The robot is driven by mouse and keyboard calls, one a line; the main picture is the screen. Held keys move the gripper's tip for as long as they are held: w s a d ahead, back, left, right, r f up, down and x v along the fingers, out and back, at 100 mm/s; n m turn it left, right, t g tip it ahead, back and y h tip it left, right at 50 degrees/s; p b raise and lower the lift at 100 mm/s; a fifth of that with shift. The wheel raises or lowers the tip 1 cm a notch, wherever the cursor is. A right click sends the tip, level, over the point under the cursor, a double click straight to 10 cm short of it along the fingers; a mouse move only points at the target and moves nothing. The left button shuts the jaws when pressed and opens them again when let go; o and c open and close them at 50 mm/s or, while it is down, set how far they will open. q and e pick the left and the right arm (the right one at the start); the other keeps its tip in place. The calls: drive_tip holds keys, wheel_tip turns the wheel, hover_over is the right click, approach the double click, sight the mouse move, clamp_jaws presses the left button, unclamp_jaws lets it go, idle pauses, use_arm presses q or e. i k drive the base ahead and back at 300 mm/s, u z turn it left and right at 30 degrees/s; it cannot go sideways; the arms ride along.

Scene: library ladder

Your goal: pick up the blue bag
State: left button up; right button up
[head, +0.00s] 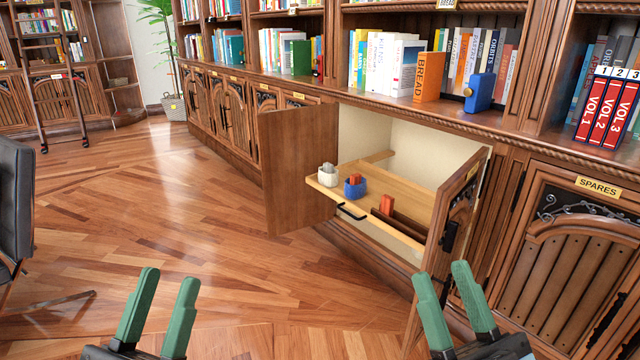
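The small blue bag (355,191) sits on a pulled-out wooden tray (411,191) in an open cabinet, right of centre. Something orange-red sticks out of its top. My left gripper (168,278) is open and empty at the lower left, over the floor and far from the bag. My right gripper (443,276) is open and empty at the lower right, in front of the cabinet's right door. Both grippers have green fingers pointing up and stand apart from the bag.
A white bag (327,176) stands left of the blue bag; an orange-red block (387,204) is to its right. The cabinet's left door (299,168) and right door (461,215) stand open, flanking the tray. An office chair (15,200) is at the left edge. Mid-floor is clear.

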sight(353, 193)
drive_tip(key=u, duration=0.7)
drive_tip(key=i, duration=1.9)
drive_tip(key=z, duration=0.75)
drive_tip(key=i, duration=1.35)
drive_tip(key=z, duration=1.2)
